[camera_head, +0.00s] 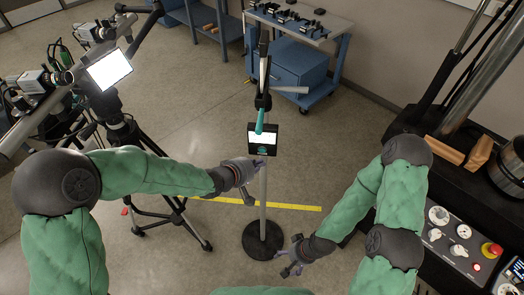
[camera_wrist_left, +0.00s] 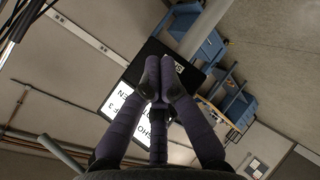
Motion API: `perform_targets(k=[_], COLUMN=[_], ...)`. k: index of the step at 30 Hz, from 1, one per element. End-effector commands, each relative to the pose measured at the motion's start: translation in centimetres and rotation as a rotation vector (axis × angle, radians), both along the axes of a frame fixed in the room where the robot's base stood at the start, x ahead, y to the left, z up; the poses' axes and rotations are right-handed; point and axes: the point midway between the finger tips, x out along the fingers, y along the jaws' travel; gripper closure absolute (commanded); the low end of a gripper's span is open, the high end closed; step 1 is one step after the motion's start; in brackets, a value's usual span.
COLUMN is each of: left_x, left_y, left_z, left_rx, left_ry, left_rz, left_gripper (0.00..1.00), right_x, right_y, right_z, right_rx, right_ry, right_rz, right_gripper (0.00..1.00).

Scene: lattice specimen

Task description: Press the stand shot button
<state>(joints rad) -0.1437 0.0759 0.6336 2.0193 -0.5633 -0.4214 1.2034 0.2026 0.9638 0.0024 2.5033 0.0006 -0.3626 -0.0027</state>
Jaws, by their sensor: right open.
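A small black box (camera_head: 252,129) with a bright white panel is mounted on a slim upright stand (camera_head: 263,205) with a round black base. A teal piece rises in front of its panel, and a teal patch shows lower on its face. My left gripper (camera_head: 260,163) is just below the box, beside the pole. In the left wrist view its purple fingers (camera_wrist_left: 160,68) meet at their tips, with nothing seen between them. The box (camera_wrist_left: 148,60) with white lettered labels is behind the fingers; I cannot make out the button or any contact. My right gripper (camera_head: 288,262) is open and empty, low beside the stand base.
Cameras on tripods (camera_head: 118,130) stand at the left, with a bright monitor (camera_head: 109,69). A blue cart (camera_head: 300,65) is behind the stand. A machine with a control panel and red button (camera_head: 491,250) is at the right.

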Motion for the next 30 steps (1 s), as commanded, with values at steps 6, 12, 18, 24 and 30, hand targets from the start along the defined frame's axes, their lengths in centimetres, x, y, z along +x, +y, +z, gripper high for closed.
perform_targets(k=[6,12,18,24,30], left_x=[-1.9,-2.8,-2.8,-2.8,-2.8], left_y=[0.2,0.3,0.3,0.3,0.3], left_z=[0.0,0.0,0.0,0.0,0.0], left_rx=[-0.001,0.0,0.0,0.0,0.0], left_ry=[-0.001,0.0,0.0,0.0,0.0], left_rz=[0.0,0.0,0.0,0.0,0.0], left_gripper=[1.0,1.0,1.0,1.0,1.0], right_x=[0.0,0.0,0.0,0.0,0.0], right_y=[0.0,0.0,0.0,0.0,0.0], right_z=[0.0,0.0,0.0,0.0,0.0], right_rx=[0.0,0.0,0.0,0.0,0.0], right_ry=[0.0,0.0,0.0,0.0,0.0], right_rz=[0.0,0.0,0.0,0.0,0.0], right_gripper=[0.19,0.19,0.19,0.19,0.19])
